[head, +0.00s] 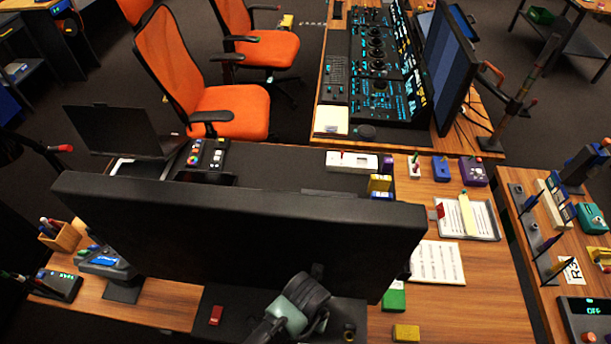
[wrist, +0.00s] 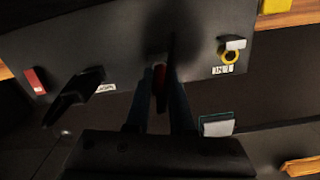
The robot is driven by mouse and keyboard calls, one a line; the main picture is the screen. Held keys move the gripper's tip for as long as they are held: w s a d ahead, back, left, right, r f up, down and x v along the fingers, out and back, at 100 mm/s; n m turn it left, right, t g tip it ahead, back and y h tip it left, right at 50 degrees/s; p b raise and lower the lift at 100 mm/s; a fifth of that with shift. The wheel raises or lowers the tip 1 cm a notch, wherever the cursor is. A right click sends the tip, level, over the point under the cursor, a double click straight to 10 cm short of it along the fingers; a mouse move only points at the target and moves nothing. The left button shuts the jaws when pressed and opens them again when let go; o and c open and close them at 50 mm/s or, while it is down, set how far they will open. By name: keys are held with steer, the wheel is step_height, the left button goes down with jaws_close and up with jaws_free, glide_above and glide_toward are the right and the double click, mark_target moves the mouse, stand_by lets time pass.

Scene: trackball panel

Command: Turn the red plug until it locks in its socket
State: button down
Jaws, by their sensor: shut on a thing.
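In the wrist view, my gripper (wrist: 160,88) points at a dark panel (wrist: 115,50). Its two fingers are closed around a narrow red plug (wrist: 159,74), of which only a dark red strip shows between them. The plug's far end and its socket are hidden by the fingers and shadow, so I cannot tell how far it is seated or how it is turned. In the head view, my wrist (head: 300,303) is low in the middle over the dark panel, in front of the large black monitor; the fingertips and plug cannot be made out there.
On the panel, a yellow-ringed part (wrist: 230,56) with a label is at right, and a black projecting part (wrist: 78,96) and a small red block (wrist: 36,80) are at left. The big monitor (head: 240,225) stands close beside my wrist. Green (head: 394,299) and yellow (head: 406,333) blocks lie to the right.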

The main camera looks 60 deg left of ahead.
steer(key=c, duration=0.7)
jaws_free()
step_height(320, 180, up, 13)
steer(key=shift+b, duration=0.6)
